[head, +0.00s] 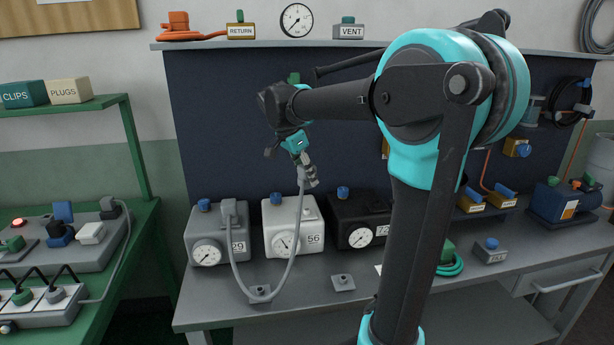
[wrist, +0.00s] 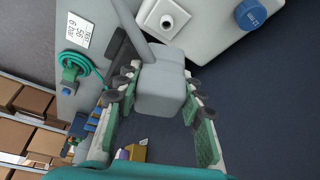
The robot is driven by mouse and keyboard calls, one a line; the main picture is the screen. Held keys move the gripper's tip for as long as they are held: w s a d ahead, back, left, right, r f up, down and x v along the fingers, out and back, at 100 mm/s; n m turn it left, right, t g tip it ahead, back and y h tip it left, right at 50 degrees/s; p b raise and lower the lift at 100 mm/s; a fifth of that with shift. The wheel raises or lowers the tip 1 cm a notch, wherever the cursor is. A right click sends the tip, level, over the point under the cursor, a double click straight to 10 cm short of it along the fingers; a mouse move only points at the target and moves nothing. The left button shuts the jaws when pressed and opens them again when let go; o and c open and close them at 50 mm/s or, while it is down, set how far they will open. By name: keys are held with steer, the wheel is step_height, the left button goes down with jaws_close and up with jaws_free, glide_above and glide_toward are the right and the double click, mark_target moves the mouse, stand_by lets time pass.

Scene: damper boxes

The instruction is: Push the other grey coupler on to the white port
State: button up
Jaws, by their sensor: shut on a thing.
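My gripper (head: 306,176) is shut on a grey coupler (wrist: 160,88), raised above the white box (head: 283,238) marked 56. The coupler sits between both fingers in the wrist view. A grey hose (head: 292,262) hangs from it in a loop to the other grey coupler (head: 229,208), which stands on the grey box (head: 204,238) marked 29. The white port (wrist: 168,21), with a dark hole, is on the white box beside its blue knob (wrist: 250,14). The held coupler is apart from the port.
A black box (head: 358,216) with a gauge stands right of the white box. Small grey button blocks (head: 260,293) lie on the bench (head: 215,312) in front. A green cable coil (head: 452,266) lies to the right. A shelf (head: 350,45) runs above the dark back panel.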

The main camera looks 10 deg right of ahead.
steer(key=shift+f, duration=3.25)
steer(key=shift+f, duration=1.65)
steer(key=o, duration=1.4)
